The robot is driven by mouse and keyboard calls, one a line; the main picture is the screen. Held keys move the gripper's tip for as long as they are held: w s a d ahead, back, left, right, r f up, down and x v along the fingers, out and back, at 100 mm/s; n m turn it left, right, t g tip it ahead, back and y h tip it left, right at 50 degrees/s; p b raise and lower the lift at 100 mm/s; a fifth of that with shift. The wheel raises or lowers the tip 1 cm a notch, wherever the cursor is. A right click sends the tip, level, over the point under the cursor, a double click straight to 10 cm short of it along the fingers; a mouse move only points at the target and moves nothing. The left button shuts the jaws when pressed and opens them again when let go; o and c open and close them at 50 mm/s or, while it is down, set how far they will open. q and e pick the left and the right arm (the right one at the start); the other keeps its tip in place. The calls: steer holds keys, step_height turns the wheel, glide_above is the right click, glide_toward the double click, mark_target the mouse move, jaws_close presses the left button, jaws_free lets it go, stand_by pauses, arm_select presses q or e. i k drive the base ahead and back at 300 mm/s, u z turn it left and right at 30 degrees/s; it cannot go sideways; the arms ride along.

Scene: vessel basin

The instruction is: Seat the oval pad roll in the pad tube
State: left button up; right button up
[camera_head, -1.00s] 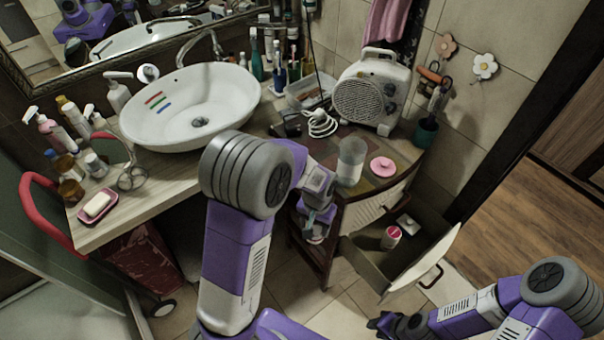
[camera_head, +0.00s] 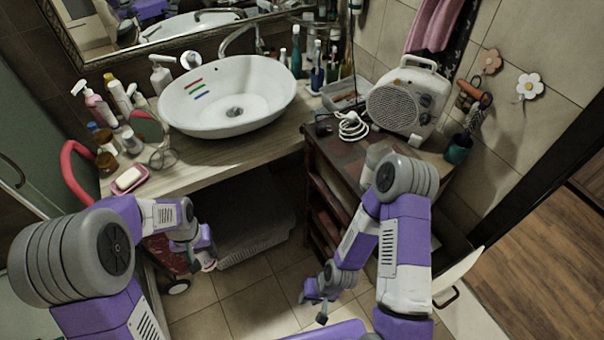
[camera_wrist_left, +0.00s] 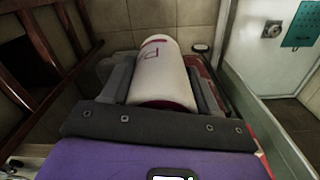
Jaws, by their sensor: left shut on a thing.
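A white roll with dark red markings and a dark red rim (camera_wrist_left: 163,72) lies between the two fingers of my left gripper in the left wrist view. My left gripper (camera_head: 207,258) is shut on it, low in front of the counter in the head view, where only a small pale end of the roll (camera_head: 209,266) shows. A clear cylinder, apparently the pad tube (camera_head: 373,158), stands on the side cabinet, partly hidden by my right arm. My right gripper (camera_head: 312,307) hangs empty over the floor, its fingers apart.
The counter (camera_head: 215,172) holds a white basin (camera_head: 228,98), bottles and a soap dish (camera_head: 129,180). A fan heater (camera_head: 408,100) and a white cable (camera_head: 352,126) are on the cabinet. An open drawer's front (camera_head: 458,276) juts out at right.

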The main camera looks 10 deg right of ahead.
mark_target(376, 152)
steer(key=u, duration=0.05)
steer(key=k, duration=0.4)
steer(key=z, duration=1.3)
steer(key=i, duration=0.25)
